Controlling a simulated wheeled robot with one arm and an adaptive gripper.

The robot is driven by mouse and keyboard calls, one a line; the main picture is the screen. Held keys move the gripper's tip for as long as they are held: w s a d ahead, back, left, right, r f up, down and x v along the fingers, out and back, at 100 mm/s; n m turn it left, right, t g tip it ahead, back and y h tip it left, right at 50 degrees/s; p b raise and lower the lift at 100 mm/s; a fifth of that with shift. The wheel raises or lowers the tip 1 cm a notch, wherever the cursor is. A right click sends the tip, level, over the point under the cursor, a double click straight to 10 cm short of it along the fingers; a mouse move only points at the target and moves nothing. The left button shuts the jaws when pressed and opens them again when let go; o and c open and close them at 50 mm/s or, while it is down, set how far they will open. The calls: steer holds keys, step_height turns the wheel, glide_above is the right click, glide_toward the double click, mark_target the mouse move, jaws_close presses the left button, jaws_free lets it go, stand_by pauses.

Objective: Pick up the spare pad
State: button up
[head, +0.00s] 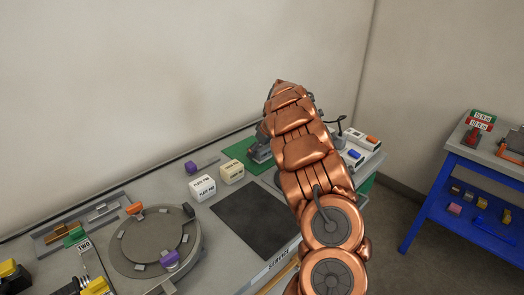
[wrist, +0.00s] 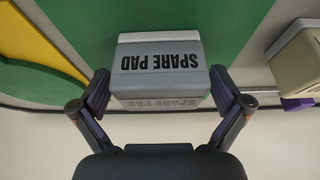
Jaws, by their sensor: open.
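The spare pad (wrist: 160,70) is a grey block with a paler top part and dark "SPARE PAD" lettering, upside down in the wrist view. It sits on a green surface. My gripper (wrist: 161,92) is open, with one finger on each side of the pad's near part; I cannot tell whether either finger touches it. In the head view my gripper (head: 260,151) is small and partly hidden by my copper arm, over the green mat (head: 238,149). The spare pad cannot be made out clearly there.
A white labelled block (head: 202,188) and a cream labelled block (head: 232,172) stand left of the green mat. A purple knob (head: 191,167) is behind them. A dark mat (head: 252,218) lies in front. A round turntable (head: 155,242) is at left.

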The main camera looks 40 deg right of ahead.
mark_target(262, 149)
steer(key=shift+f, duration=0.1)
steer(key=c, duration=1.2)
steer(key=shift+w+r+b, duration=0.1)
steer(key=shift+r+b, duration=0.7)
steer(key=shift+r, duration=1)
steer(key=shift+s+a+b, duration=0.35)
steer(key=shift+s, duration=0.45)
steer(key=shift+s+a+b, duration=0.35)
steer(key=shift+s, duration=0.4)
steer(key=s+a+b, duration=0.1)
steer(key=s, duration=0.3)
steer(key=s+a+r+b, duration=0.1)
steer(key=s+a, duration=0.1)
steer(key=s, duration=0.1)
steer(key=s+a+b, duration=0.1)
steer(key=s+a, duration=0.1)
steer(key=s, duration=0.2)
steer(key=shift+s+r, duration=0.25)
steer(key=shift+s, duration=0.1)
